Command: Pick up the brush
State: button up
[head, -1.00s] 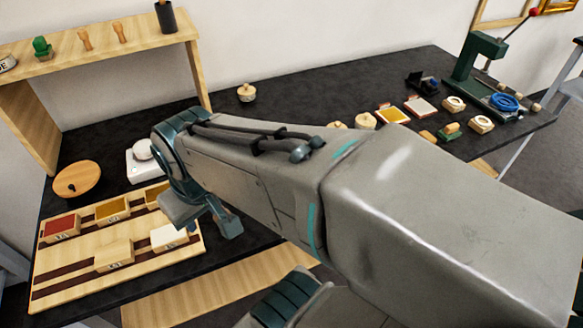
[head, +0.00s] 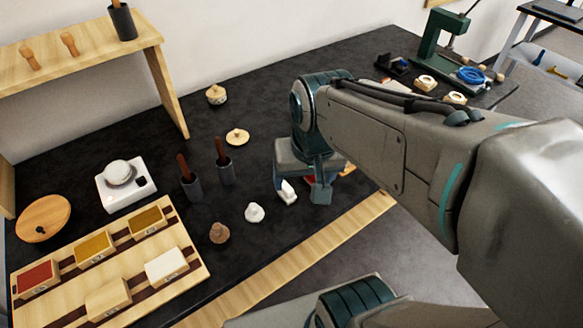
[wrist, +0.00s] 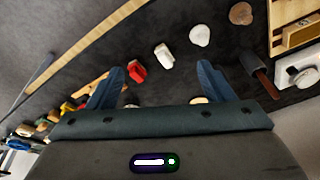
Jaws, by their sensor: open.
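My gripper (head: 301,188) is open and points down over the dark table, near its front edge. In the wrist view its two fingers (wrist: 161,76) are apart with nothing held between them. I cannot single out the brush for certain. Two dark cups, one left (head: 192,188) and one right (head: 226,174), hold upright brown handles, left of my gripper; what the handles belong to is hidden. A small white piece (head: 287,192) lies by the gripper and also shows in the wrist view (wrist: 164,56). A red piece (wrist: 137,72) lies near the left finger.
A wooden tray (head: 190,243) with colour blocks lies at front left, beside a white scale (head: 126,187). A white lump (head: 254,212) and a brown lump (head: 219,232) sit nearby. A wooden shelf (head: 165,90) stands at back left, a green press (head: 432,40) at back right.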

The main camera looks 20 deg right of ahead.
aim_at(286, 186)
jog(key=w+f+m+g+b, duration=0.3)
jog(key=w+f+m, duration=0.2)
jog(key=w+m, duration=0.75)
jog(key=f, duration=0.8)
jog(key=shift+w+a+f, duration=0.1)
jog(key=shift+w+f, duration=0.25)
jog(key=shift+w, duration=0.05)
jog(key=f, duration=0.4)
jog(key=shift+s+d, duration=0.2)
jog(key=shift+s, duration=0.15)
jog(key=shift+f, duration=0.65)
jog(key=c, duration=1.1)
